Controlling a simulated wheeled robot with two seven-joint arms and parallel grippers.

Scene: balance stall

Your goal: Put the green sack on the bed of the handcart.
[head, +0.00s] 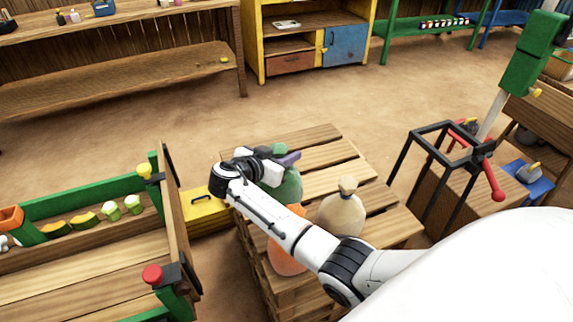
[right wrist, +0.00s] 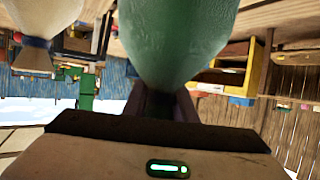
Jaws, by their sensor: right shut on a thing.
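My right gripper (head: 284,160) is shut on the green sack (head: 290,186), at its neck. My arm hides part of the sack in the head view. In the right wrist view the green sack (right wrist: 175,40) fills the top middle, between the dark fingers (right wrist: 172,106). The sack is over or on the slatted wooden pallet (head: 325,150); I cannot tell whether it touches. What looks like the handcart stands at lower left, with green rails and a bare plank bed (head: 75,268). An upright wooden board (head: 178,210) closes its near right end. My left gripper is not in view.
An orange sack (head: 287,258) and a beige sack (head: 342,212) stand on the pallet, close to my arm. A yellow box (head: 203,210) lies between pallet and cart. A red knob (head: 152,274) and a yellow knob (head: 144,169) top the cart's end. A black frame (head: 440,165) stands right.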

